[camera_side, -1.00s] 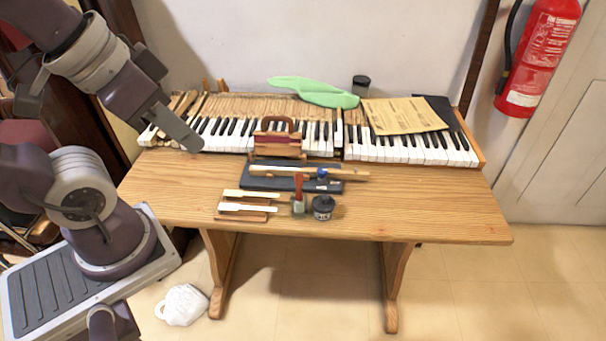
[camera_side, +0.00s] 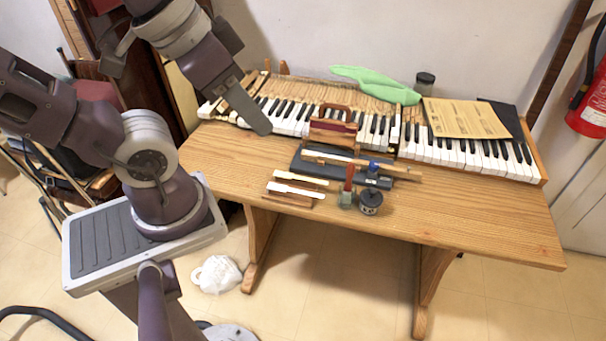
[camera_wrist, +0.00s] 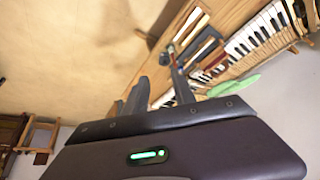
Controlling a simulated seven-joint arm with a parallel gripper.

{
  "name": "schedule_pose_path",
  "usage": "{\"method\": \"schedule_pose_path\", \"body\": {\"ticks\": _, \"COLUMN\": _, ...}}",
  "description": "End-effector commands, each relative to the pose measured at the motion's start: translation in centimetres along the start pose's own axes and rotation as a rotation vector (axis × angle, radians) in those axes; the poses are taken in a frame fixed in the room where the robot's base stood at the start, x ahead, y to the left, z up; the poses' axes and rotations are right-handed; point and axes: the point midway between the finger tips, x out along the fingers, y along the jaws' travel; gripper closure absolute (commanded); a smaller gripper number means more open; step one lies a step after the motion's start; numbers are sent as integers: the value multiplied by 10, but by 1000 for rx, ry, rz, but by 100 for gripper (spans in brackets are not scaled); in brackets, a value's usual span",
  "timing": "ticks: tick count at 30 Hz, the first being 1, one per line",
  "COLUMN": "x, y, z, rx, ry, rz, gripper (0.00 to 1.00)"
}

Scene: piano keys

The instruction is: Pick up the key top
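Two thin pale key tops lie on wooden key sticks on the table, left of centre in the side view. The nearer one (camera_side: 295,190) is whiter, and the farther one (camera_side: 302,178) is cream. Which one the task means, I cannot tell. In the wrist view a pale strip (camera_wrist: 187,26), probably a key top, lies beyond the fingers. My gripper (camera_side: 262,130) hangs in front of the keyboard's left end, up and left of the key tops and apart from them. In the wrist view my gripper (camera_wrist: 158,66) has its fingers spread with nothing between them.
A dark tray (camera_side: 312,168) with a wooden stick lies behind the key tops. A red-handled brush (camera_side: 349,180) and a dark jar (camera_side: 370,203) stand to their right. A wooden block tool (camera_side: 332,131) and the keyboard (camera_side: 455,155) are behind. The table's right front (camera_side: 480,220) is clear.

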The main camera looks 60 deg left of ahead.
Motion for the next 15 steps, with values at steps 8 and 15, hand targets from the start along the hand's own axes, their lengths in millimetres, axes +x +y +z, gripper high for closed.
{"method": "schedule_pose_path", "body": {"ticks": 8, "x": 81, "y": -85, "z": -40, "rx": 274, "ry": -293, "rz": -214, "gripper": 69}}
{"method": "schedule_pose_path", "body": {"ticks": 15, "x": 210, "y": -174, "z": -16, "rx": 630, "ry": -518, "rz": -7, "gripper": 69}}
